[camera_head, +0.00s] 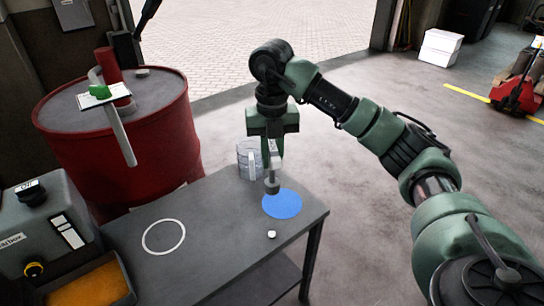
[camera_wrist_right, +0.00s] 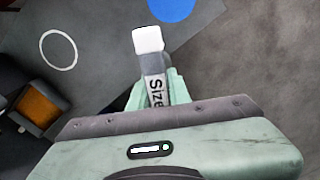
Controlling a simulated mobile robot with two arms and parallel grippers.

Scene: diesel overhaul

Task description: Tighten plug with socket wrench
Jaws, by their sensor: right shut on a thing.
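My right gripper (camera_head: 273,138) comes in from the right and points down over the table's far right part. It is shut on the socket wrench (camera_head: 272,174), a grey tool with its lower end above or near the blue disc; I cannot tell whether it touches the table. My left gripper is out of view.
The dark table (camera_head: 210,255) bears a blue disc (camera_head: 283,204) and an empty white ring (camera_head: 164,237). A grey box (camera_head: 40,225) and an orange-filled tray (camera_head: 90,285) stand left.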

